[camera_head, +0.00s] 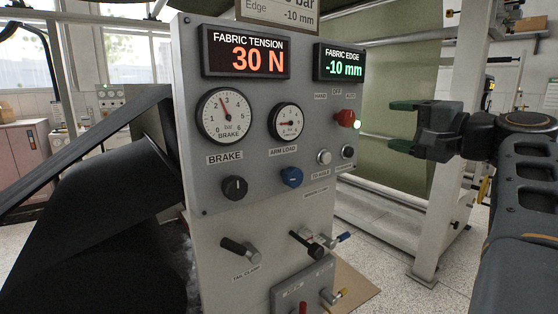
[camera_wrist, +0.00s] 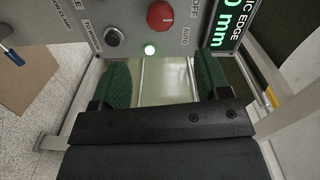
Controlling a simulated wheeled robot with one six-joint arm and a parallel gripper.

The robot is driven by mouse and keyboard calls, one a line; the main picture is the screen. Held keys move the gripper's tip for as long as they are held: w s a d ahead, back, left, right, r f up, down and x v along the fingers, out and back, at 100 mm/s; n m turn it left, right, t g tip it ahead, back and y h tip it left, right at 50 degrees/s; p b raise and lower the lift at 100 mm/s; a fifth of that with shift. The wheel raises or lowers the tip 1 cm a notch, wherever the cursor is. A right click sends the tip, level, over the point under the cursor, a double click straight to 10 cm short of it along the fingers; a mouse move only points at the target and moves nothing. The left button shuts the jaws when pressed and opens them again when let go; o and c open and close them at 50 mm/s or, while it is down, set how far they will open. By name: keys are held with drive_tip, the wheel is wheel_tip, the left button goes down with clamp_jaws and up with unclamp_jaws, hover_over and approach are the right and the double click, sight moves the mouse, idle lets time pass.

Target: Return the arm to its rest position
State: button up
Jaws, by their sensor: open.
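My gripper (camera_head: 402,125) is in the right part of the head view, with its green-tipped fingers apart and nothing between them. It points left, toward the right edge of the grey control panel (camera_head: 215,195), and looks apart from it. In the wrist view my gripper (camera_wrist: 160,85) shows both green fingers spread wide, with an empty gap. A red selector knob (camera_head: 345,118) and a lit green lamp (camera_head: 357,125) lie just left of the fingers. The red knob also shows at the top of the wrist view (camera_wrist: 160,16). My dark arm fills the right edge of the head view.
The panel carries a FABRIC TENSION display (camera_head: 246,57) reading 30 N and a FABRIC EDGE display (camera_head: 339,63) reading -10 mm. Below are a black knob (camera_head: 235,188), a blue knob (camera_head: 291,177) and a lever (camera_head: 240,249). A white machine post (camera_head: 440,200) stands behind my gripper.

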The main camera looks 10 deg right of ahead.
drive_tip(key=w+d+f+m+g+h+p, duration=0.1)
drive_tip(key=d+f+g+h, duration=0.1)
drive_tip(key=f, duration=0.5)
drive_tip(key=d+f+m+g+h, duration=0.1)
drive_tip(key=d+f+g+h, duration=0.15)
drive_tip(key=f, duration=0.45)
drive_tip(key=s+a+f+n+g+h+p, duration=0.1)
drive_tip(key=s+a+f+n+g+p, duration=0.25)
drive_tip(key=a+f, duration=0.5)
drive_tip(key=s+a+f+n+g+h+p, duration=0.1)
drive_tip(key=s+a+f+n+g+p, duration=0.1)
drive_tip(key=a+n, duration=0.3)
drive_tip(key=s+a+f+n+g+h+p, duration=0.1)
drive_tip(key=s+a+f+n+p, duration=0.3)
drive_tip(key=a, duration=0.4)
drive_tip(key=shift+s+f+n+g+p, duration=0.35)
drive_tip(key=shift+s+f+g+p, duration=0.35)
drive_tip(key=shift+s+f+g, duration=0.15)
drive_tip(key=shift+r, duration=0.1)
